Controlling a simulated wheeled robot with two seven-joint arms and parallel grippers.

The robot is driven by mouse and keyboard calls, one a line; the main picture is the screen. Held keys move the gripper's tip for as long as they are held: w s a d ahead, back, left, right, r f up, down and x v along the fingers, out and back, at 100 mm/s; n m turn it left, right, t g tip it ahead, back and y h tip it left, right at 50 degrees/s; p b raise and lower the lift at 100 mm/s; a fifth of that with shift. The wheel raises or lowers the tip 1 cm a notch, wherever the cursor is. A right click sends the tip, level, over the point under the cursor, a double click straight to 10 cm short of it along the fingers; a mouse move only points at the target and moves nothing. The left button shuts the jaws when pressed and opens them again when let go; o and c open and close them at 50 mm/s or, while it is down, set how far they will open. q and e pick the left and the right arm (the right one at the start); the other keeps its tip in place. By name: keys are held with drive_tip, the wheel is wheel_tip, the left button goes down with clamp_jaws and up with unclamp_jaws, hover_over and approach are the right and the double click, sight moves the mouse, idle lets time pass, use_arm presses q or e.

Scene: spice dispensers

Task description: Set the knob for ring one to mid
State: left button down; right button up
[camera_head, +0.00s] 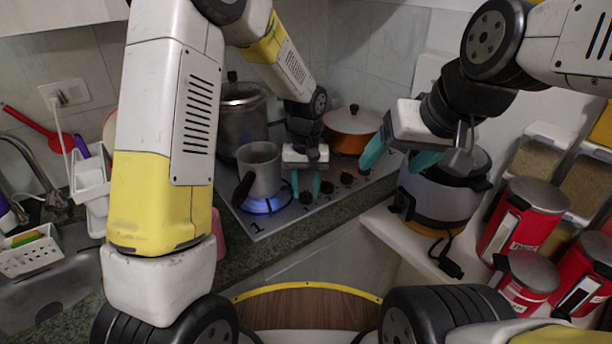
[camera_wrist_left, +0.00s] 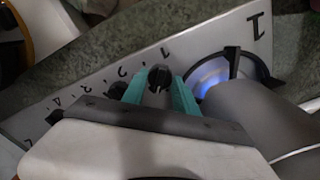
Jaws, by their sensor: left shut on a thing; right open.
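The knob for ring one (camera_head: 306,198) is a small dark knob on the front strip of the grey stove (camera_head: 244,229), nearest the "1" mark. My left gripper (camera_head: 306,188) is shut on it from above, one teal finger on each side. In the left wrist view the knob (camera_wrist_left: 159,76) shows between the fingertips; its exact setting cannot be told. Ring one (camera_head: 264,205) burns with a blue flame, which also shows in the left wrist view (camera_wrist_left: 212,76). My right gripper (camera_head: 399,158) is open and empty, over the counter right of the stove.
A grey pot (camera_head: 260,170) stands over the flame, close to my left gripper. More dark knobs (camera_head: 327,187) run along the strip. An orange pan (camera_head: 351,132) and a tall pot (camera_head: 242,110) stand behind. A cooker (camera_head: 440,202) and red dispensers (camera_head: 522,218) are at right.

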sight(306, 192)
idle(0.3)
use_arm(q)
drive_tip(key=c, duration=0.9)
unclamp_jaws()
drive_tip(key=shift+c, duration=0.2)
drive_tip(key=shift+r, duration=0.15)
wheel_tip(306, 192, up, 8)
drive_tip(key=shift+f, duration=0.2)
